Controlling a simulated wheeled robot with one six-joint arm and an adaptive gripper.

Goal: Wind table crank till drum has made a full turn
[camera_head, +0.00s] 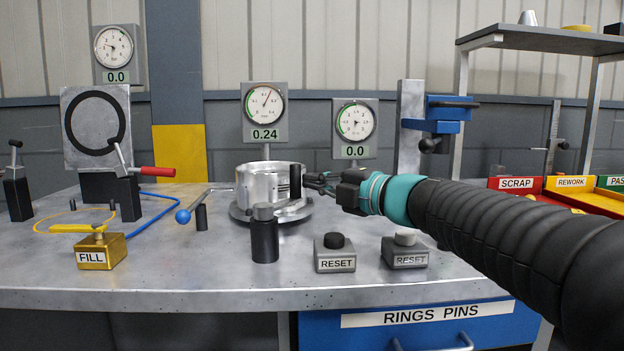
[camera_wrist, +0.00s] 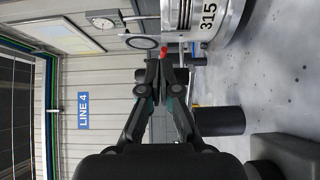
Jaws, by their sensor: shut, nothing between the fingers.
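The bare silver drum (camera_head: 262,184) stands on a round grey turntable (camera_head: 293,214) in the middle of the bench. In the wrist view the drum (camera_wrist: 232,14) fills the upper right and carries the mark 315. My gripper (camera_head: 308,180) reaches in from the right at the drum's right side. In the wrist view its fingers (camera_wrist: 167,60) are together with nothing between them. A dark upright grip (camera_head: 296,182) stands just past my fingertips in the head view; I cannot tell whether they touch it. The crank arm itself is not clear to see.
A black post (camera_head: 264,240) stands in front of the drum. The gauge (camera_head: 264,110) behind reads 0.24; another (camera_head: 355,122) reads 0.0.

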